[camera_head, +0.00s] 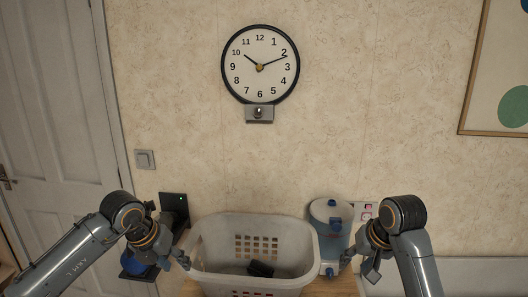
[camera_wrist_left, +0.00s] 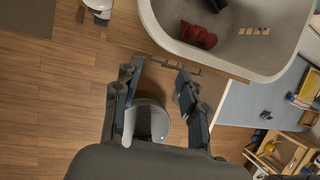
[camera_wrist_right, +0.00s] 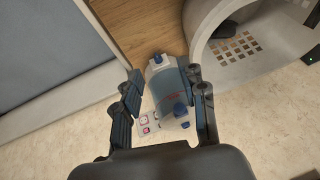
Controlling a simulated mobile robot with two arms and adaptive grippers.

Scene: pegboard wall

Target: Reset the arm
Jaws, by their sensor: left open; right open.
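My left gripper (camera_head: 161,259) is on the left of the white basket in the head view. In the left wrist view its fingers (camera_wrist_left: 157,92) are spread and hold nothing; a round grey-white object (camera_wrist_left: 150,121) shows beyond them, over the floor. My right gripper (camera_head: 357,262) is on the right, by the blue and white appliance. In the right wrist view its fingers (camera_wrist_right: 163,100) are spread, with the appliance (camera_wrist_right: 160,78) showing beyond the gap. I cannot tell if they touch it.
The white basket (camera_head: 250,224) stands between my grippers with a dark item (camera_head: 260,269) inside. A clock (camera_head: 260,65) hangs on the wall above a small metal bracket (camera_head: 259,114). A door (camera_head: 60,110) is at left, a framed picture (camera_head: 497,75) at upper right.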

